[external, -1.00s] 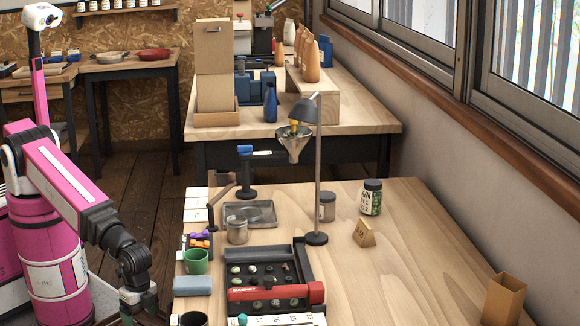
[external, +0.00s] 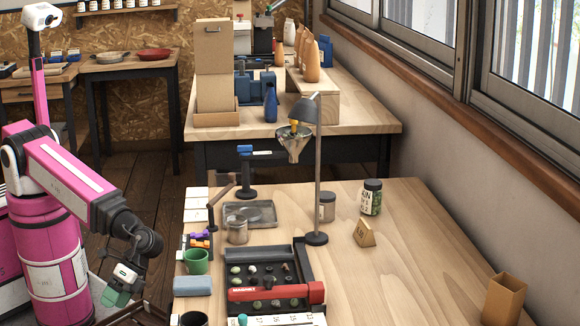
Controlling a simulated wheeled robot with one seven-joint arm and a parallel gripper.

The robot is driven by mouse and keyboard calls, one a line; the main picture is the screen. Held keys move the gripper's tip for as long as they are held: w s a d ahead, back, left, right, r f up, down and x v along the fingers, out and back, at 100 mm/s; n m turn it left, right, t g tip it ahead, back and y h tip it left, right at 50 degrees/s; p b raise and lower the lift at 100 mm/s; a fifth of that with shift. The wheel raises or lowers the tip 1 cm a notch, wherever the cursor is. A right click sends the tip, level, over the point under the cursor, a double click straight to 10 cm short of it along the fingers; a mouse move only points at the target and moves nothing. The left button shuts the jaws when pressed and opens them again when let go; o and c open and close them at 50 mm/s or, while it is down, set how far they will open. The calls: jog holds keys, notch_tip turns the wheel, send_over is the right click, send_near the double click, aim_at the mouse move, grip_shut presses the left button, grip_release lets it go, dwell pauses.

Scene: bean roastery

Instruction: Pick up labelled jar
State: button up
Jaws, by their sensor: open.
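The labelled jar (external: 371,198) stands upright on the near wooden table, right of the lamp. My gripper (external: 112,298) hangs beyond the table's left edge at the lower left, pointing down. It is open, with greenish fingers, and far from the jar. Nothing shows between its fingers.
A lamp post (external: 317,170) with a funnel stands left of the jar. A second jar (external: 327,207) is behind the post. A small wooden block (external: 365,234) lies just in front of the labelled jar. A black tray (external: 262,275) is nearer. The table's right side is mostly clear.

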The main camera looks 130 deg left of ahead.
jog(key=w+a+r+n+t+y, duration=0.1)
jog(key=w+a+r+n+t, duration=0.2)
jog(key=w+a+r, duration=0.3)
jog(key=w+a+r+n+t, duration=0.3)
jog(key=a+r, duration=0.1)
jog(key=r, duration=0.5)
jog(key=w+a+r+n+t+y, duration=0.1)
jog(key=w+a+r+n+t, duration=0.2)
jog(key=w+a+r, duration=0.3)
jog(key=m+t+y, duration=0.2)
jog(key=m+y, duration=0.4)
jog(key=y, duration=1)
send_near(371, 182)
jog(key=x, duration=0.5)
jog(key=shift+s+a+f, duration=0.1)
jog(key=shift+a+f, duration=0.15)
jog(key=shift+a, duration=0.05)
jog(key=shift+w+r+x, duration=0.1)
jog(key=shift+w+x, duration=0.05)
jog(key=shift+x, duration=1.2)
jog(key=shift+w+r+x, duration=0.1)
jog(key=shift+w+x, duration=0.05)
jog(key=shift+x, duration=1.15)
jog(key=shift+d, duration=0.25)
